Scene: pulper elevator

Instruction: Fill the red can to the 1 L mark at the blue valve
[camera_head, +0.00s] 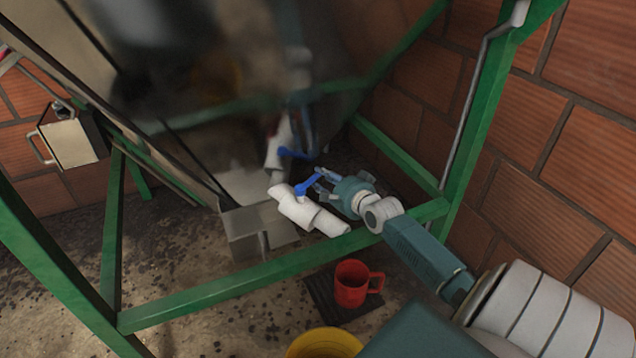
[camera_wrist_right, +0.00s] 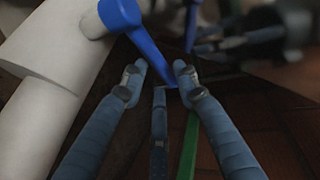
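The blue valve is a blue lever (camera_head: 308,186) on a white pipe (camera_head: 300,210); the lever (camera_wrist_right: 140,35) and pipe (camera_wrist_right: 50,65) also show in the right wrist view. My right gripper (camera_head: 328,183) is at the lever's free end. In the wrist view its fingers (camera_wrist_right: 160,78) stand apart, with the lever tip between or just beyond them; contact is not clear. The red can (camera_head: 351,285), a handled mug, stands upright on a dark square plate (camera_head: 322,302), below the pipe's open end in the picture. Its water level and marks cannot be made out. My left gripper is out of view.
A green frame (camera_head: 240,288) crosses in front of the pipe, with a post (camera_head: 470,120) at the right. A yellow bucket (camera_head: 325,343) stands at the bottom edge. A metal box (camera_head: 243,232) is left of the pipe. A metal jug (camera_head: 70,140) is at far left.

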